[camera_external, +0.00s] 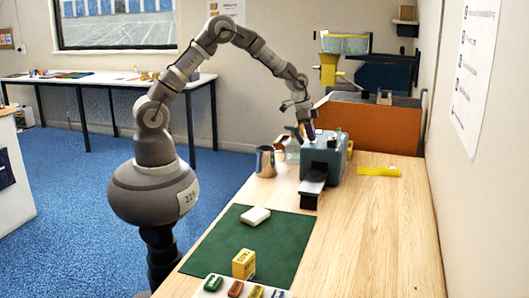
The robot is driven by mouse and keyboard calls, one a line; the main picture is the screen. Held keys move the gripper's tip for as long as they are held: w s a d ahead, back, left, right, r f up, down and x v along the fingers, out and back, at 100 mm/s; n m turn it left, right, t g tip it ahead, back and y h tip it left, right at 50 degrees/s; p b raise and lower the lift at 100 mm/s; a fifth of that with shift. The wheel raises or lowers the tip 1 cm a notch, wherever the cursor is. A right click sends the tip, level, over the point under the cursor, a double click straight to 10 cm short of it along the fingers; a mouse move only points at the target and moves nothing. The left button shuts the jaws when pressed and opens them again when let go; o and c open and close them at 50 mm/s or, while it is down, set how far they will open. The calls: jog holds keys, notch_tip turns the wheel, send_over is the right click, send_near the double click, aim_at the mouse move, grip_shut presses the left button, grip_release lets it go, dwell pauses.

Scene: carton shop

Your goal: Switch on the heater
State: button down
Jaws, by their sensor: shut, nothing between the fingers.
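A grey-blue box-shaped machine (337,163) stands on the wooden table near its far end, with a dark chute or tray at its front. It appears to be the heater. My gripper (309,138) is shut and empty, pointing down at the top left of the machine. I cannot tell whether its tips touch the machine. Small coloured parts show on the machine's top, but they are too small to make out as a switch.
A metal cup (265,162) stands just left of the machine. A yellow strip (379,171) lies to the right. The table's right front (375,245) is clear.

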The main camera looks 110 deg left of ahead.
jog(key=shift+a+r, duration=0.15)
jog(key=shift+a, duration=0.6)
jog(key=shift+r, duration=0.1)
jog(key=r+p, duration=0.3)
jog(key=r, duration=0.1)
jog(key=shift+w+d, duration=0.1)
jog(key=shift+d, duration=0.15)
jog(key=d+p+v, duration=0.1)
jog(key=v, duration=0.8)
jog(key=shift+d+r, duration=0.25)
jog(key=shift+d, duration=0.15)
